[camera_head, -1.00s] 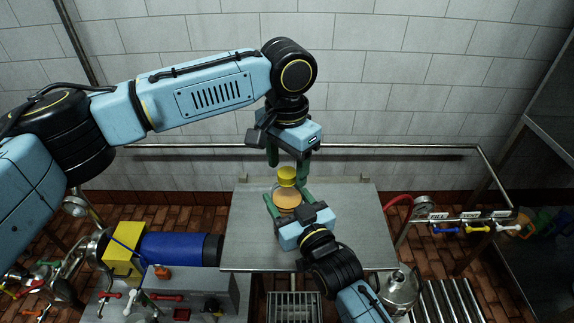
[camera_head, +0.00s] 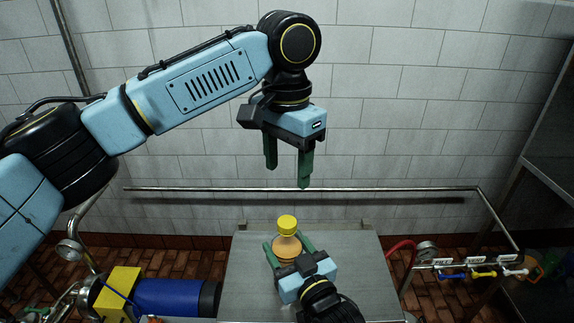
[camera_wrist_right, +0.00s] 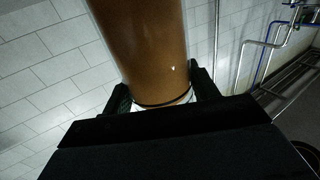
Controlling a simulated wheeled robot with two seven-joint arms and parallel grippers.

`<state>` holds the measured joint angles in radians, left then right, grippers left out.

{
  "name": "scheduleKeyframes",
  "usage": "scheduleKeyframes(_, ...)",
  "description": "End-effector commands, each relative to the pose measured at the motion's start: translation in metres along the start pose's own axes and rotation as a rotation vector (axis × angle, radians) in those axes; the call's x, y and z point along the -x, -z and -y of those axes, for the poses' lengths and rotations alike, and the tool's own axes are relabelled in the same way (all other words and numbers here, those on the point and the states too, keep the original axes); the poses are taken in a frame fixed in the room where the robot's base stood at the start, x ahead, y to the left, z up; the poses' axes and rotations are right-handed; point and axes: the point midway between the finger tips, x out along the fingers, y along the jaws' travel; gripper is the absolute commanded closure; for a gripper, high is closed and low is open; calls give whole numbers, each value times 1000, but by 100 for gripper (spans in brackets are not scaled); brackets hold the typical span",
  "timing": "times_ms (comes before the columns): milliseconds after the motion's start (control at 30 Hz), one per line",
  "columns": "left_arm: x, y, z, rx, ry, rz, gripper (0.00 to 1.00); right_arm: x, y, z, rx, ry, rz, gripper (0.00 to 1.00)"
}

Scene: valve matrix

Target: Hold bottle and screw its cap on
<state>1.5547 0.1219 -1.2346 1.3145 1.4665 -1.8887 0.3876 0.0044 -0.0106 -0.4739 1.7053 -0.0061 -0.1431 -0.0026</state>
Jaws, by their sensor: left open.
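The bottle (camera_head: 287,243), filled with an orange-brown liquid, stands upright over the metal table. The yellow cap (camera_head: 286,224) sits on top of its neck; whether it is tight cannot be told. My right gripper (camera_head: 286,248) has its green fingers on both sides of the bottle, shut on it. The right wrist view shows the bottle (camera_wrist_right: 145,45) large between the fingers, with the cap out of that view. My left gripper (camera_head: 288,178) is open and empty, fingers pointing down, above the cap and clear of it.
The metal table (camera_head: 350,275) is bare around the bottle. A blue motor with a yellow end (camera_head: 170,296) stands at the left. A pipe rail (camera_head: 400,189) runs along the tiled wall behind. Several small valves (camera_head: 482,274) are at the right.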

Motion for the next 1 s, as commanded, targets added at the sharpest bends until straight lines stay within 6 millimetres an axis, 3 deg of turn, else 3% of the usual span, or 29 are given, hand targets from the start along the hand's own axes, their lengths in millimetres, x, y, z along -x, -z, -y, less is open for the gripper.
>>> scheduleKeyframes(33,0,0,0,0,0,0,42,0,0,0,0,0,1,35)
scheduleKeyframes(200,0,0,0,0,0,0,42,0,0,0,0,0,1,16)
scheduleKeyframes(567,0,0,0,0,0,0,42,8,-1,0,0,0,2,16)
scheduleKeyframes(1000,1,0,0,0,0,0,42,98,-2,0,0,1,4,16)
